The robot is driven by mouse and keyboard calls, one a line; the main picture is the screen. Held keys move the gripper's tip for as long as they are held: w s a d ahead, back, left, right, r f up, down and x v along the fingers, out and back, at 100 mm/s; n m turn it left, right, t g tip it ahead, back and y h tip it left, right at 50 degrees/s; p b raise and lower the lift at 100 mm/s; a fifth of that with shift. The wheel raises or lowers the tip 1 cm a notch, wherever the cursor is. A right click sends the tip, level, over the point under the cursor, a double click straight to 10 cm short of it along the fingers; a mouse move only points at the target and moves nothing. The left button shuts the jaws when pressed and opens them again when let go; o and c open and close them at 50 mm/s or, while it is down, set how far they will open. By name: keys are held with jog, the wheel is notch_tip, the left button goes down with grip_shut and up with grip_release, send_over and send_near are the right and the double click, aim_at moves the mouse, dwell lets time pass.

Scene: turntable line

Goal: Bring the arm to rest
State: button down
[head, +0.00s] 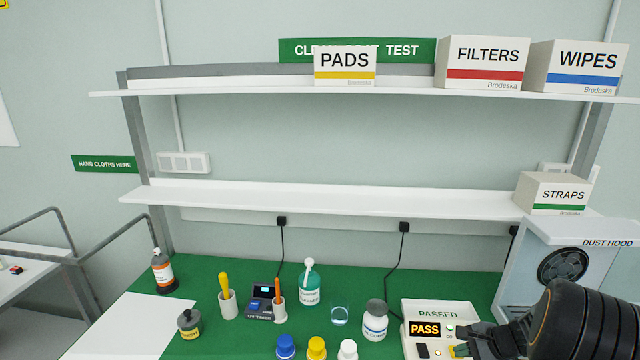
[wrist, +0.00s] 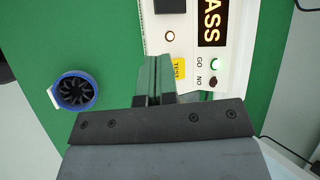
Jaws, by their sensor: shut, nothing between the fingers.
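My gripper (head: 468,347) is at the lower right of the head view, low over the front of the white tester box (head: 412,315), whose display reads PASS. In the wrist view my gripper (wrist: 158,65) has its fingers together with nothing between them. The fingertips are over the edge of the tester (wrist: 237,72), close to a yellow TEST label (wrist: 178,70). I cannot tell whether they touch it. My dark arm covers part of the bench at the right.
A grey dust hood (head: 520,265) stands right of the tester. Left of it are a white-labelled bottle (head: 375,325), a small glass (head: 340,316), a teal pump bottle (head: 309,290) and several coloured caps. Shelves above hold boxes. A blue-rimmed round thing (wrist: 74,91) lies left of my fingers in the wrist view.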

jog(key=s+a+r+n+h, duration=0.2)
jog(key=s+a+r+n, duration=0.4)
jog(key=a+r+n, duration=0.2)
jog(key=s+a+r+n+h, duration=0.3)
jog(key=s+a+r+n, duration=0.4)
jog(key=a, duration=0.5)
notch_tip(320, 180, up, 2)
jog(key=shift+a+n+g, duration=0.3)
jog(key=shift+a+n, duration=0.1)
jog(key=shift+n, duration=0.8)
